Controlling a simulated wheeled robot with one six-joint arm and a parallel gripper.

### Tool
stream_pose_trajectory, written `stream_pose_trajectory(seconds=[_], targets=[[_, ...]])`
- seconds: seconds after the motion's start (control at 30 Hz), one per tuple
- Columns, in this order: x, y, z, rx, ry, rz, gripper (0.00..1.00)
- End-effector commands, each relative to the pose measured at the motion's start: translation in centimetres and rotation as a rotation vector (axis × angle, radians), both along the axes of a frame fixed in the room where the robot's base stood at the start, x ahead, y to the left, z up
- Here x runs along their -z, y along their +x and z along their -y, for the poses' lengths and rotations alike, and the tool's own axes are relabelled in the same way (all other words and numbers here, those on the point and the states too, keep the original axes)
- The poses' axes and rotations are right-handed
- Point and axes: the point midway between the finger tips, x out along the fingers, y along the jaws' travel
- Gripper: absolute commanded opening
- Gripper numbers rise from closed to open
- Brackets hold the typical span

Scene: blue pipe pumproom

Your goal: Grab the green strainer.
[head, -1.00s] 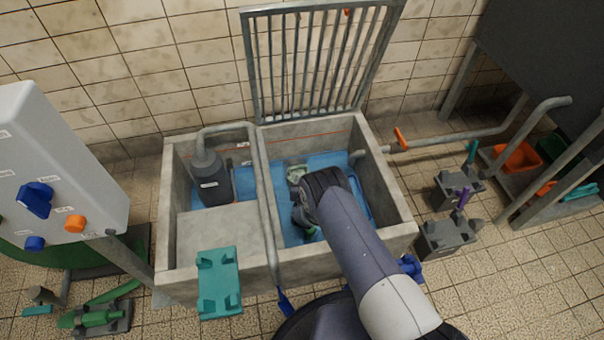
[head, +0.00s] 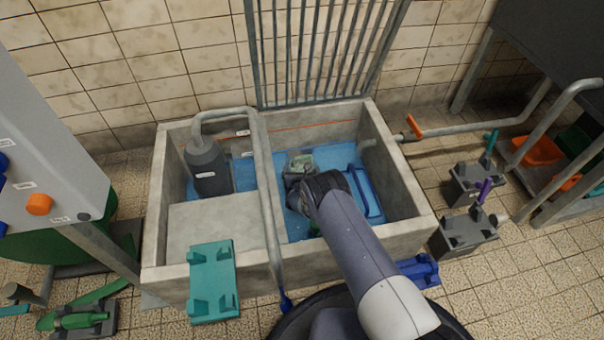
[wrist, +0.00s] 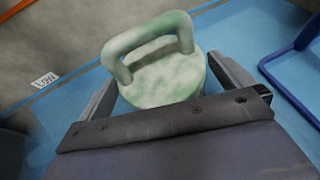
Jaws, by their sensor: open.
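The green strainer (wrist: 163,72) is pale, mottled green, with a round body and a looped handle on top. It sits on the blue floor of the concrete pit, between the open jaws of my gripper (wrist: 168,95) in the wrist view. The jaws stand on either side of its body, and I cannot tell if they touch it. In the head view the strainer (head: 300,163) shows just beyond my gripper (head: 299,182), partly hidden by it.
The concrete pit (head: 408,208) has walls around my arm. A grey pipe (head: 264,180) crosses it left of my arm, and a dark pump (head: 208,168) stands at the left. A blue tubular frame (head: 367,195) lies at the right. A raised grate (head: 320,50) stands behind.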

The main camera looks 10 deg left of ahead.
Motion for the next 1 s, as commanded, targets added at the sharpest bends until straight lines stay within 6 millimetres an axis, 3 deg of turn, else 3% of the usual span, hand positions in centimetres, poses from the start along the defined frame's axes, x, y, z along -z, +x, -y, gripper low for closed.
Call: stream_pose_trajectory(seconds=[0.17,0.67,0.87,1.0], targets=[[0.0,0.0,0.0,0.000,0.000,0.000,0.99],[0.0,0.0,0.0,0.000,0.000,-0.001,0.58],[-0.1,0.0,0.0,0.000,0.000,0.001,0.58],[-1.3,0.0,0.0,0.000,0.001,0.002,0.58]])
